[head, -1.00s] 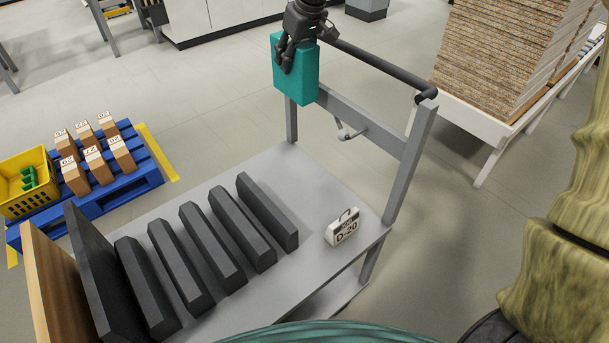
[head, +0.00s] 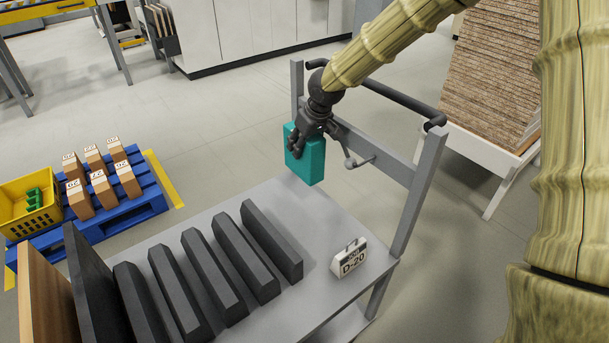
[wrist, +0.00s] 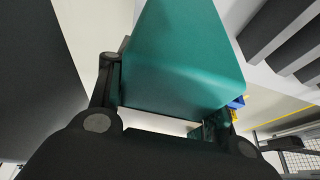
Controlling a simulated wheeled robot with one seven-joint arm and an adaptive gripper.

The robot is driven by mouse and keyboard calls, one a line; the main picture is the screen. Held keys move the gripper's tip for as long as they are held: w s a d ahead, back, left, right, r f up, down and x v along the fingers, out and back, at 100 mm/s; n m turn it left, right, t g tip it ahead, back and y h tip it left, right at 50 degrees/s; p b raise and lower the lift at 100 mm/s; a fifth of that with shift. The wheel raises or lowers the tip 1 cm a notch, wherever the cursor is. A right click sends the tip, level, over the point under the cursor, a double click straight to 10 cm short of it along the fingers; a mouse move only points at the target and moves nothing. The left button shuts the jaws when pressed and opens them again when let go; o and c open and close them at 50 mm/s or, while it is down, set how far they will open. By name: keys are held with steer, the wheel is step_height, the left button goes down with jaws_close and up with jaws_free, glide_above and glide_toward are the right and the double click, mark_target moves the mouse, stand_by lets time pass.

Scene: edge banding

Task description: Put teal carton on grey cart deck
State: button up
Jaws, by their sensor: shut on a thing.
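The teal carton (head: 311,160) is held by my gripper (head: 297,140), whose dark fingers are shut on it. The carton is upright or nearly so, near the far edge of the grey cart deck (head: 325,222), in front of the cart's handle frame. I cannot tell whether its base touches the deck; it seems to be above it. In the wrist view the teal carton (wrist: 185,60) fills the middle between the fingers (wrist: 165,118). The fingers hide part of its face.
Several dark grey blocks (head: 240,240) stand in a row on the deck's left. The cart's handle frame (head: 410,195) rises behind. A blue pallet (head: 105,218) with brown boxes lies left. The deck's far part is bare.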

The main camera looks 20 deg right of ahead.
mark_target(314, 151)
step_height(314, 151, down, 11)
steer(key=shift+b, duration=0.9)
steer(key=shift+f, duration=0.15)
steer(key=o, duration=1.3)
steer(key=shift+c, duration=0.2)
steer(key=shift+s+d+r, duration=0.1)
steer(key=shift+r, duration=0.6)
steer(key=p+v, duration=0.2)
steer(key=v, duration=0.9)
steer(key=shift+s+f, duration=0.1)
